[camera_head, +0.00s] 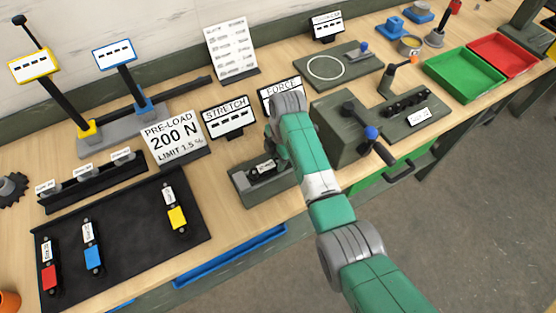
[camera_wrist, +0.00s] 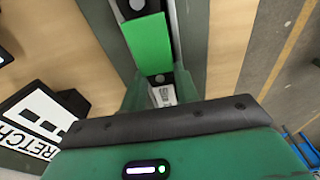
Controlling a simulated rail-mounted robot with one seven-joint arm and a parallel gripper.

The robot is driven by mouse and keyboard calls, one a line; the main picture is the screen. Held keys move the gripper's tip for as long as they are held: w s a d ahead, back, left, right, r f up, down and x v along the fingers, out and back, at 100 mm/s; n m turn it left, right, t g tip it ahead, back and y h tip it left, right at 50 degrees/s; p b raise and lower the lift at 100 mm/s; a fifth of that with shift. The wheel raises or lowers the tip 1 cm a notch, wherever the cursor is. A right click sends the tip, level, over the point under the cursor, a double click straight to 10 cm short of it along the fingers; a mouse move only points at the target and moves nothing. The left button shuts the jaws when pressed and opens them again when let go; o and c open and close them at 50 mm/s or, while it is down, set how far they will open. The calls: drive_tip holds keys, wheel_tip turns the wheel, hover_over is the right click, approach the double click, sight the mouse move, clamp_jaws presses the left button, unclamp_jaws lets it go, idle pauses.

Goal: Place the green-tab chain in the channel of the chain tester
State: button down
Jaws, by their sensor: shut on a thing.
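The green-tab chain shows in the wrist view as a bright green tab (camera_wrist: 148,42) with black links and a white label at its near end. My gripper (camera_wrist: 160,92) is shut on the chain near that label. The chain runs lengthwise between the grey-green walls of the chain tester (camera_wrist: 195,40); I cannot tell whether it rests on the channel floor. In the head view the chain tester (camera_head: 250,192) stands at the bench's front, and my gripper (camera_head: 276,150) is low over it. A label and dark links show there; the green tab is hidden behind my arm.
The STRETCH display (camera_head: 229,118) and FORCE display (camera_head: 280,90) stand behind the tester. A crank with a blue knob (camera_head: 371,132) is at its right end. The black mat (camera_head: 130,225) at left holds red-, blue- and yellow-tab chains. Green and red trays lie at far right.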

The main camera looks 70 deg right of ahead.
drive_tip(key=shift+f, duration=0.3)
drive_tip(key=shift+f, duration=0.15)
drive_tip(key=c, duration=1.1)
unclamp_jaws()
drive_tip(key=shift+o, duration=0.2)
wheel_tip(320, 180, up, 12)
drive_tip(key=d+p, duration=0.1)
drive_tip(key=p, duration=0.1)
drive_tip(key=shift+s, duration=0.4)
drive_tip(key=shift+d, duration=0.1)
